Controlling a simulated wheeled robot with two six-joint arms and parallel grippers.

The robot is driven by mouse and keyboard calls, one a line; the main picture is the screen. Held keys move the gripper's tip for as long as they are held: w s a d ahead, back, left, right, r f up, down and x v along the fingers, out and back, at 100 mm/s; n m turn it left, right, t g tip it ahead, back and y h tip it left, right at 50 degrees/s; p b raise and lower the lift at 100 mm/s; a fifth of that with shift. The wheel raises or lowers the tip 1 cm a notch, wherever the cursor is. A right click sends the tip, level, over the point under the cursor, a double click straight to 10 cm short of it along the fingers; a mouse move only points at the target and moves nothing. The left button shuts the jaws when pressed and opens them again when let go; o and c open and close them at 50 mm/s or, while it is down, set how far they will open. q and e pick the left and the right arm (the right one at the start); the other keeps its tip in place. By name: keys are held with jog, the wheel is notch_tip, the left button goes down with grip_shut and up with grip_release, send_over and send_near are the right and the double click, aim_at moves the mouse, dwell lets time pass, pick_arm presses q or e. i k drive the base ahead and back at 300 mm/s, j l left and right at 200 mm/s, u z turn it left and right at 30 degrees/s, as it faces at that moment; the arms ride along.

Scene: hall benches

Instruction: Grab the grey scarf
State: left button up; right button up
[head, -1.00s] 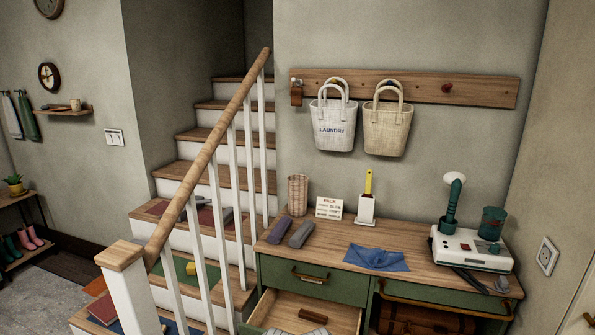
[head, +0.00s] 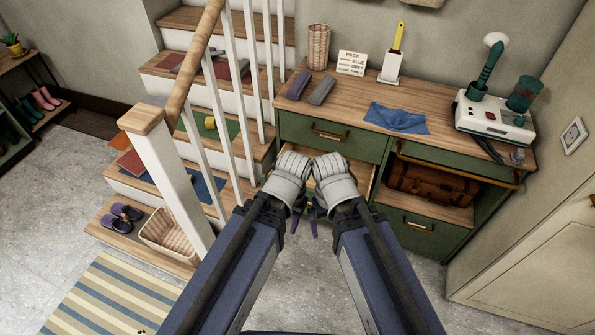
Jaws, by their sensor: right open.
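A rolled grey cloth, which looks like the grey scarf (head: 321,90), lies on the wooden top of the green bench (head: 355,97). It is beside a purple-grey roll (head: 298,84), on its right. My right gripper (head: 314,224) is open, low in front of the bench and well short of the scarf. My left gripper (head: 294,222) is close beside it, mostly hidden by my own arm, and its jaws cannot be made out. Neither gripper touches the scarf.
A blue cloth (head: 397,119), a sign (head: 351,63), a woven cup (head: 318,46) and a white appliance (head: 494,119) share the bench top. An open drawer (head: 367,183) juts out behind my arms. The stair railing post (head: 172,180) stands at left.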

aim_at(325, 87)
jog(key=i+j, duration=0.3)
jog(key=l+u, duration=0.45)
jog(key=l, duration=0.35)
jog(key=i+j+u, duration=0.1)
jog(key=u, duration=0.2)
jog(key=i+u, duration=0.15)
jog(key=u, duration=0.2)
jog(key=i+l, duration=0.3)
jog(key=i, duration=0.1)
